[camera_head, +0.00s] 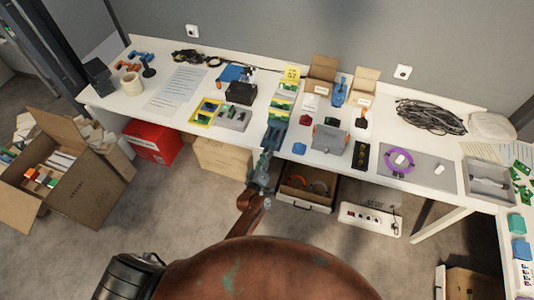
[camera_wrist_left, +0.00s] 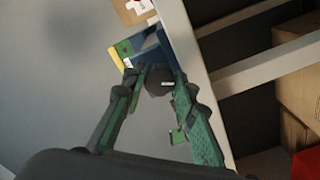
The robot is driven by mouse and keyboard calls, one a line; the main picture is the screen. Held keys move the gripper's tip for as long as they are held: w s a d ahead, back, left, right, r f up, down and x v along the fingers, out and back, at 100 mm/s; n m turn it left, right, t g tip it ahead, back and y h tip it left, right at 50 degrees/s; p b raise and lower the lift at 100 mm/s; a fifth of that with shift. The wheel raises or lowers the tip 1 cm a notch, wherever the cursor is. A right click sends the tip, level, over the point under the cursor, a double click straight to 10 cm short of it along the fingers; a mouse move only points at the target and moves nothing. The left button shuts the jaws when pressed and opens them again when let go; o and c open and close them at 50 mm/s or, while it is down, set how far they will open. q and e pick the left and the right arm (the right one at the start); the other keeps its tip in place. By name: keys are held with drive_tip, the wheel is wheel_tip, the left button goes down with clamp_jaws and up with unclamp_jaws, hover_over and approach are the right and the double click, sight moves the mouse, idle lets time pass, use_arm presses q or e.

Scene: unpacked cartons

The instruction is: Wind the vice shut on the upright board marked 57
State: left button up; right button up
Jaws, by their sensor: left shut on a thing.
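The blue vice (camera_head: 274,134) stands at the front edge of the white table in the head view. It also shows in the left wrist view (camera_wrist_left: 152,52), past my fingers. A green board (camera_head: 279,113) shows at the vice; a green and yellow part shows there in the wrist view (camera_wrist_left: 124,48). My left gripper (camera_head: 264,160) is at the front of the vice, just off the table edge. In the wrist view its green fingers (camera_wrist_left: 157,84) are shut on a dark round part, apparently the vice's handle. My right gripper is not in view.
A grey box (camera_head: 329,138) and a black strip (camera_head: 361,155) stand right of the vice. A yellow tray (camera_head: 206,111) lies to its left. An open drawer (camera_head: 306,188) is below the table, right of my gripper. A carton (camera_head: 222,158) stands under the table.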

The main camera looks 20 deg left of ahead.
use_arm(q)
drive_tip(key=shift+m+p, duration=0.4)
drive_tip(key=shift+m, duration=4.1)
drive_tip(key=o, duration=1.2)
drive_tip(key=shift+c, duration=0.2)
